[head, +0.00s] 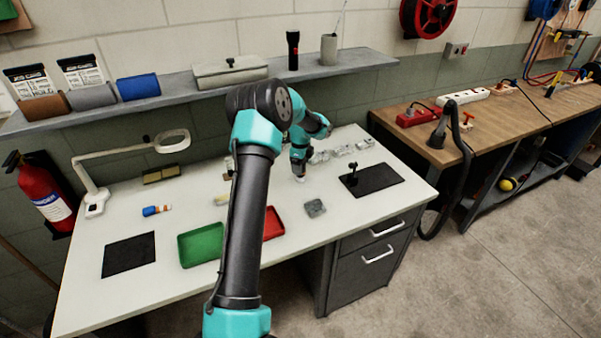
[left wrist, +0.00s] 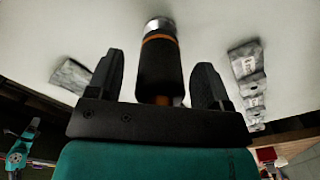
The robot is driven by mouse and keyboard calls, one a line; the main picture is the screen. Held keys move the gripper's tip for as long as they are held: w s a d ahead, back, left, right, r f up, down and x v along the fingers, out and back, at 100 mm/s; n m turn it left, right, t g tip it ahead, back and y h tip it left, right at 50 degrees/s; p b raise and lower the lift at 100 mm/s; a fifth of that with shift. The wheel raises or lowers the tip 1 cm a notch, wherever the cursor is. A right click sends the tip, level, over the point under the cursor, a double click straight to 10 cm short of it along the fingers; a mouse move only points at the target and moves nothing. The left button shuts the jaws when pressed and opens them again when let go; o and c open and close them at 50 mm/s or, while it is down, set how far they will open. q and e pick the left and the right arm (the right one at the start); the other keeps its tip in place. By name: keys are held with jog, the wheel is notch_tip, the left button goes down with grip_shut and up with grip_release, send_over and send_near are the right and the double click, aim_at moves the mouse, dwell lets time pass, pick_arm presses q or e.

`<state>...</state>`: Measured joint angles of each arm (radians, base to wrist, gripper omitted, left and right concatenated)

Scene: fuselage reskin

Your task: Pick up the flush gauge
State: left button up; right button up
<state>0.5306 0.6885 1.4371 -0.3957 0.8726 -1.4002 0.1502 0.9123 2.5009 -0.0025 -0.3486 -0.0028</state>
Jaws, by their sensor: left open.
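A dark cylinder with an orange band and a silver end, which looks like the flush gauge (left wrist: 160,70), stands between the fingers of my left gripper (left wrist: 160,85) in the left wrist view. The two black fingers are open, with a visible gap on each side of it. In the head view my left gripper (head: 298,170) points down over the middle of the white worktable (head: 180,220). There the gauge is mostly hidden by the gripper, and I cannot make it out clearly. My right gripper is not in view.
Clear bags (head: 343,151) lie behind and right of the gripper. A grey square (head: 315,208), a red tray (head: 273,223) and a green tray (head: 201,245) lie nearer. A black mat (head: 380,180) holds a small dark stand. A magnifier lamp (head: 172,141) stands left; a shelf (head: 180,103) runs behind.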

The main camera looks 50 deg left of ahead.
pick_arm(q)
jog(key=shift+c, duration=0.5)
jog(key=c, duration=1.1)
jog(key=shift+r, duration=0.15)
jog(key=shift+r, duration=1.8)
jog(key=s+d+r, duration=0.1)
jog(key=s+d, duration=0.9)
jog(key=d, duration=0.2)
jog(key=shift+s, duration=0.25)
jog(key=shift+r, duration=0.1)
